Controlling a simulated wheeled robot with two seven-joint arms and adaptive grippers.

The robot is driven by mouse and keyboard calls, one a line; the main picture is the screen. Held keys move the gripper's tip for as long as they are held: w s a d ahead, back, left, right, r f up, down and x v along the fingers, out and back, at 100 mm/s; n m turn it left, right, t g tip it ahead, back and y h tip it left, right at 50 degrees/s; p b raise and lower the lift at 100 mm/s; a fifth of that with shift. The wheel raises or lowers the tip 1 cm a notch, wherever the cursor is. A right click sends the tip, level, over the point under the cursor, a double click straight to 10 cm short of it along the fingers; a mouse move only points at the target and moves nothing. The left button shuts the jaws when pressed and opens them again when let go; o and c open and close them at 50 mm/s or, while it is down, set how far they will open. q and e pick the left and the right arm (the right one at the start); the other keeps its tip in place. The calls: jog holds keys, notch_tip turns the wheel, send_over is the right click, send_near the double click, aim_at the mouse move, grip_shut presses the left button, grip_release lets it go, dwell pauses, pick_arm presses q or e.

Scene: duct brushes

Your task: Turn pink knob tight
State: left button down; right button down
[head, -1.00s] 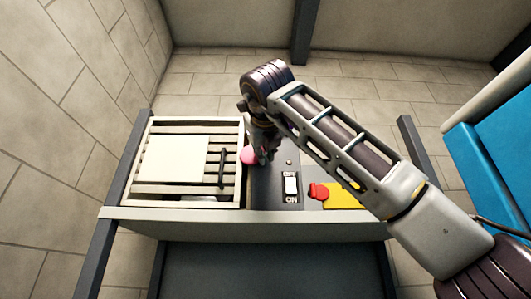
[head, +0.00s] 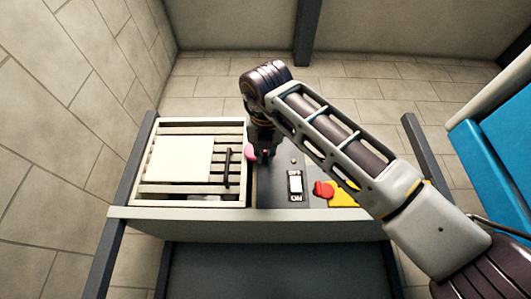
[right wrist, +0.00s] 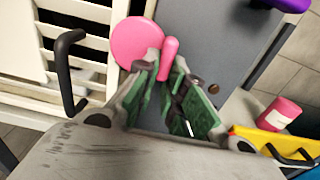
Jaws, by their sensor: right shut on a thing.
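The pink knob (head: 250,152) sits on the dark grey panel (head: 270,192), just right of the slatted cover, partly hidden by my right gripper in the head view. In the right wrist view the pink knob (right wrist: 136,42) shows as a round disc with a short pink bar beside it. My right gripper (right wrist: 166,72) is shut on this bar, its green-padded fingers on either side. In the head view my right gripper (head: 264,152) points down at the panel. My left gripper is not in view.
Left of the panel is a slatted cover with a cream sheet (head: 182,158) and a black handle (head: 227,167). A blue object (head: 495,150) stands far right.

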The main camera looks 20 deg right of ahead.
jog(key=shift+d+r, duration=0.1)
jog(key=shift+r, duration=0.05)
jog(key=c, duration=1.7)
grip_release()
jog(key=shift+o, duration=1)
jog(key=shift+w, duration=0.1)
jog(key=v, duration=1.2)
